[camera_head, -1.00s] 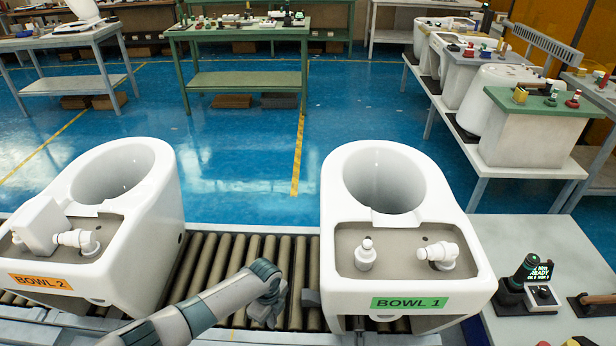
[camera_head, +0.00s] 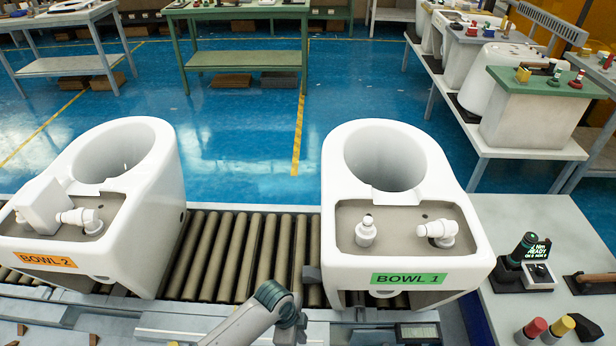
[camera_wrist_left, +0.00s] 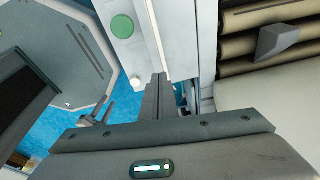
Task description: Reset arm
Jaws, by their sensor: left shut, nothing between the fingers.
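My left gripper (camera_head: 290,318) is at the bottom edge of the head view, in front of the conveyor between the two bowls; its arm comes in from below. In the left wrist view its fingers (camera_wrist_left: 157,92) are together and empty, beside a pale rail with a green round button (camera_wrist_left: 122,26). The white toilet bowl labelled BOWL 1 (camera_head: 454,222) stands on the conveyor to the right of the gripper. The white bowl labelled BOWL 2 (camera_head: 160,195) stands to the left. The gripper looks apart from both. My right gripper is out of view.
Bare conveyor rollers (camera_head: 235,245) lie between the bowls, with a small grey wedge (camera_head: 311,272) near BOWL 1. Red (camera_head: 531,330) and yellow (camera_head: 559,327) knobs stand at the lower right.

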